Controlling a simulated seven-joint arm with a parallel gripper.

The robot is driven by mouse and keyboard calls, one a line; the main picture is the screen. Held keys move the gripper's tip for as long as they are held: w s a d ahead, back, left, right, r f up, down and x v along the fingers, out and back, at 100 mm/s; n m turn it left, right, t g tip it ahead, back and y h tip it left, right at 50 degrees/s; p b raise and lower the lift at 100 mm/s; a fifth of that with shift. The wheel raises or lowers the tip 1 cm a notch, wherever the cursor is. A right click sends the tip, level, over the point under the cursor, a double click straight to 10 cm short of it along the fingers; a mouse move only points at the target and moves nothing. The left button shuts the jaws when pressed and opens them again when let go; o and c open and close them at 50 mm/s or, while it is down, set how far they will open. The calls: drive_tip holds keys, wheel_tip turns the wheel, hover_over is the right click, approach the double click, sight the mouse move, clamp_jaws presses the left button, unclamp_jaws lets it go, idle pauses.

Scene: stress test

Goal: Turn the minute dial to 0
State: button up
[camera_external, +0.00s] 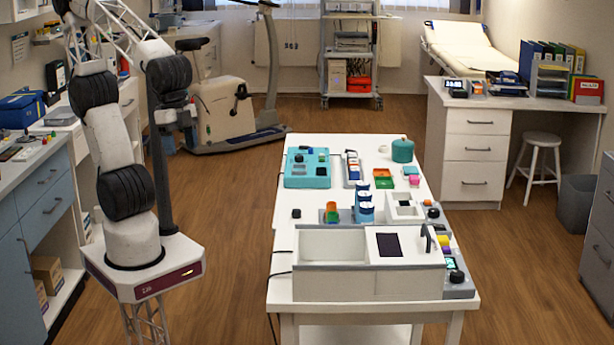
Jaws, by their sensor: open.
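I cannot tell which control is the minute dial; no markings are legible. A teal panel (293,181) with small dark controls lies at the table's far left. A small dark knob (296,213) sits alone at the left edge. Another dark knob (433,212) is at the right edge beside a white box. A grey unit (461,291) with a dark round control and a small lit green screen is at the near right corner. My gripper (186,136) hangs left of the table, away from all of these; it is open and its fingertips are hard to make out.
The white table (284,257) also holds a long white bin (334,245) with a dark-panelled lid at the front, blue and orange blocks in the middle, and a teal pot (402,150) at the back. An exercise bike (225,108) stands behind. The floor between my base and the table is clear.

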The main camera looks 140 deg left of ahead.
drive_tip(key=w+a+r+n, duration=0.1)
drive_tip(key=w+a+r, duration=0.1)
drive_tip(key=w, duration=0.7)
drive_tip(key=w+a+r+n, duration=0.1)
drive_tip(key=w+a+r, duration=0.15)
drive_tip(key=w, duration=0.65)
drive_tip(key=n+g, duration=0.2)
drive_tip(key=n, duration=0.5)
hover_over(460, 273)
drive_tip(key=s, duration=0.1)
drive_tip(key=f, duration=1.9)
drive_tip(key=shift+s+d, duration=0.15)
drive_tip(key=shift+d, duration=0.15)
drive_tip(key=shift+w+a+f+n, duration=0.3)
drive_tip(key=shift+w+a+f, duration=0.1)
drive_tip(key=shift+f, duration=0.05)
drive_tip(key=shift+f, duration=0.1)
drive_tip(key=shift+w+d+f, duration=0.1)
drive_tip(key=shift+f, duration=3.7)
drive_tip(key=c, duration=0.9)
